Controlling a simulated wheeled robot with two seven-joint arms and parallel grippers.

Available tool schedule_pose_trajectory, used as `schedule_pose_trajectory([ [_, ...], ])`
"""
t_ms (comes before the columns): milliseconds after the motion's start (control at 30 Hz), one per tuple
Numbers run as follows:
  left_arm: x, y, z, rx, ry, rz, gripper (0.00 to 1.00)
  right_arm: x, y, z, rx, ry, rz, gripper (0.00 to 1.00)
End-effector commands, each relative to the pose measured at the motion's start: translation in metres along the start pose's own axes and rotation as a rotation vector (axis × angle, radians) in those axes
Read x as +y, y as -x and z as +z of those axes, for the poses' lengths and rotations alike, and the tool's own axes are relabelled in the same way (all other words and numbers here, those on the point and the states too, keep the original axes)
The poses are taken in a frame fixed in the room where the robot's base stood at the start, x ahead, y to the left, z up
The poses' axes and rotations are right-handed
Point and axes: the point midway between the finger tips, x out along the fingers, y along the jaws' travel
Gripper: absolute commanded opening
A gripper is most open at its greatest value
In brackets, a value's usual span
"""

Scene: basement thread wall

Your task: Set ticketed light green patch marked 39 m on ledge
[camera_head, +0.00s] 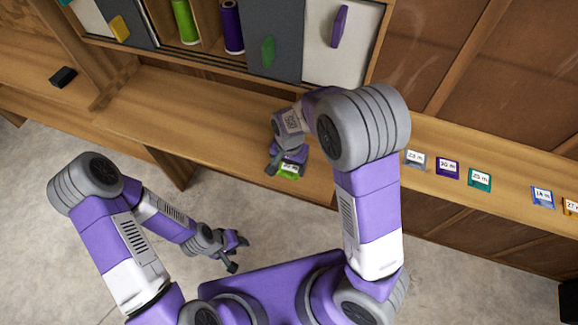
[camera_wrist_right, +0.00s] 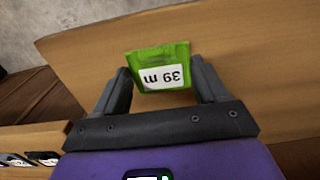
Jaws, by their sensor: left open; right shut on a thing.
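The light green patch with a white ticket marked 39 m (camera_wrist_right: 160,58) is between the fingers of my right gripper (camera_wrist_right: 162,85), which is shut on it. In the head view the green patch (camera_head: 289,170) shows just below my right gripper (camera_head: 287,160), over the front part of the wooden ledge (camera_head: 220,118). I cannot tell whether the patch touches the ledge. My left gripper (camera_head: 238,252) is open and empty, low over the floor in front of the ledge.
Several ticketed patches, among them a purple one (camera_head: 447,168) and a teal one (camera_head: 480,178), lie on the ledge to the right. A cabinet with thread spools (camera_head: 231,27) stands behind. A black object (camera_head: 62,77) is at far left. The ledge left of my right gripper is clear.

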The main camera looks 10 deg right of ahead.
Motion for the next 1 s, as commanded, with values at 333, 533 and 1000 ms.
schedule_pose_trajectory([
  [333, -0.001, -0.003, 0.0, 0.0, 0.0, 0.0, 0.43, 0.0, -0.008, 0.0, 0.0, 0.001, 0.0, 0.45],
  [533, -0.001, -0.003, 0.0, 0.0, 0.0, 0.0, 0.43, 0.0, -0.01, 0.0, 0.001, 0.0, -0.001, 0.89],
  [1000, 0.0, 0.001, 0.0, 0.0, 0.0, 0.0, 0.43, -0.001, 0.002, 0.0, 0.001, 0.0, -0.002, 0.98],
])
